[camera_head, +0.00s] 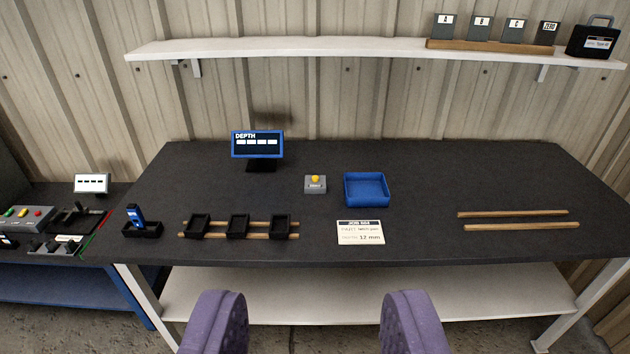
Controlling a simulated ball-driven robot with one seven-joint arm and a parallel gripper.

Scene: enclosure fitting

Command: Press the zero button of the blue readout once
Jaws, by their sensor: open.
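The blue readout (257,144) stands on the dark table toward the back, left of centre, with "DEPTH" and a row of white blocks on its screen. A small grey box with a yellow button (315,180) sits on the table to its right and nearer to me; the label on its front is too small to read. My gripper (315,325) shows as two purple fingers at the bottom edge, wide apart and empty. It is in front of the table's near edge, well short of the button box and the readout.
A blue tray (367,203) stands right of the button box, with a job card (361,232) before it. A rack of black holders (238,227), a black stand with a blue device (136,217) and two wooden rods (520,226) lie around. A white shelf (350,47) hangs behind.

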